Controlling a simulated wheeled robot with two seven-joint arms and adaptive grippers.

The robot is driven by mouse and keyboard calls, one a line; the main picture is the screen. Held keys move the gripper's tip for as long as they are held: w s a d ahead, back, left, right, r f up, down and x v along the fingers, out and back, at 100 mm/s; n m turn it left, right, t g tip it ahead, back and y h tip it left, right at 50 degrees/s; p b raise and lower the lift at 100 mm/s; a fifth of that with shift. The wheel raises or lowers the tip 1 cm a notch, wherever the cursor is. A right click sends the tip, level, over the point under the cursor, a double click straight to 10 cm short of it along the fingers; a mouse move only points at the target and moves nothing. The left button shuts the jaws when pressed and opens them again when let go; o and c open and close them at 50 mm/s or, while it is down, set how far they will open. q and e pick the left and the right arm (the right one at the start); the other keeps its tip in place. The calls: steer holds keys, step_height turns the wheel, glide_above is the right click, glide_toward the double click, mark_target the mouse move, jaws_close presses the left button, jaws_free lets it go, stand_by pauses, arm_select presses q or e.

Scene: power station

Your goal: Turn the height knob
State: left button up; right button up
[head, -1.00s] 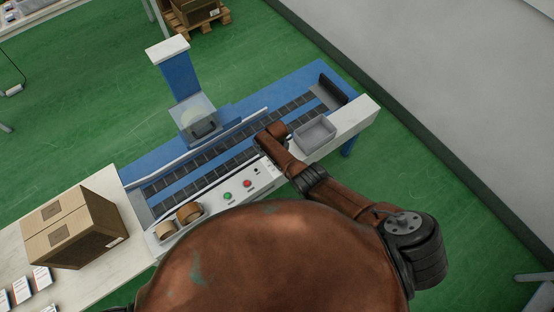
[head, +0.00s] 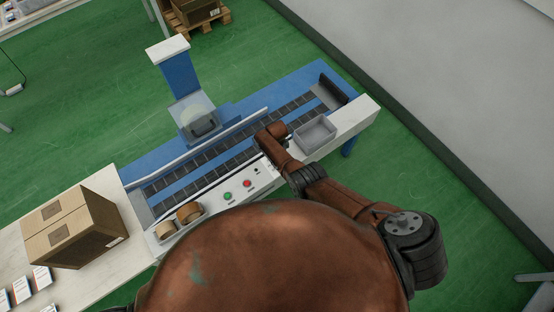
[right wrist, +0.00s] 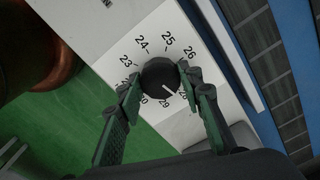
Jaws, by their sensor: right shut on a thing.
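The black round height knob (right wrist: 160,77) sits on a white panel in the right wrist view, inside a ring of printed numbers running from about 23 to 30. A white pointer line on it points to the lower right, near 28 and 29. My right gripper (right wrist: 161,82) has its two green-padded fingers on opposite sides of the knob, closed on it. In the head view my right wrist (head: 272,138) is over the front panel of the conveyor machine and hides the knob and the fingers. My left gripper is not in view.
The panel has a green button (head: 228,196) and a red button (head: 247,184). Tape rolls (head: 188,212) lie to their left. A grey bin (head: 315,134) stands just right of my wrist. A cardboard box (head: 72,228) sits on the left table.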

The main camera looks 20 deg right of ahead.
steer(key=shift+d+r, duration=0.1)
stand_by(0.4)
steer(key=o, duration=1.1)
steer(key=shift+a+r, duration=0.2)
steer(key=shift+r, duration=0.35)
step_height(320, 180, up, 11)
steer(key=shift+d+f, duration=0.1)
